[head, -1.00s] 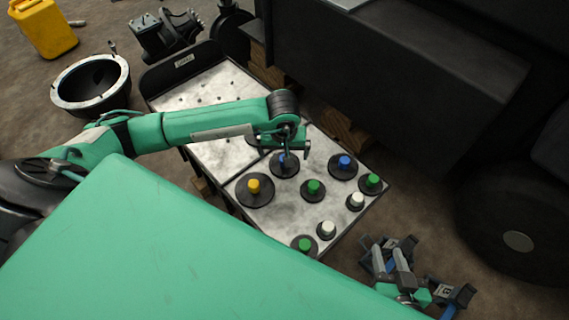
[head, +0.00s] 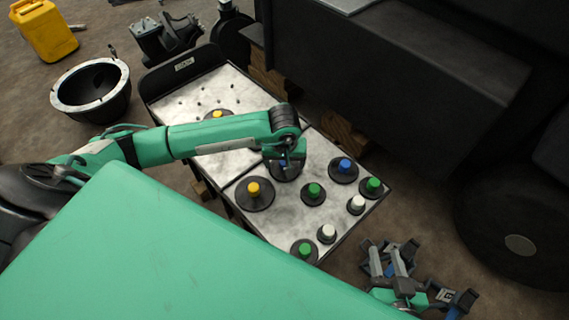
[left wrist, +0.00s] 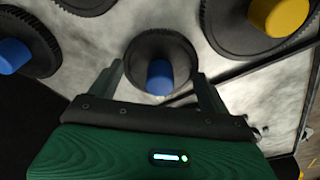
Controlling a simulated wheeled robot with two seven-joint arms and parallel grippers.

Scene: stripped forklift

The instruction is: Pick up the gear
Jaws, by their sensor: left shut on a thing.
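A black gear with a blue hub (head: 286,174) is on the pale top of the cart, partly hidden by my left gripper (head: 287,158). In the left wrist view this gear (left wrist: 141,53) lies between the two fingers of my left gripper (left wrist: 160,88), which is shut on it. Other black gears stand around it: a yellow-hubbed one (head: 254,193), a green-hubbed one (head: 313,193) and another blue-hubbed one (head: 343,170). My right gripper (head: 392,262) is at the lower right beside the cart; its jaw state is unclear.
Small white-hubbed (head: 356,204) and green-hubbed gears stand near the cart's (head: 225,85) right edge. Another yellow-hubbed gear (head: 217,115) shows above my arm. A large dark vehicle body (head: 400,85) stands close behind the cart. A round housing (head: 92,88) lies at the left.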

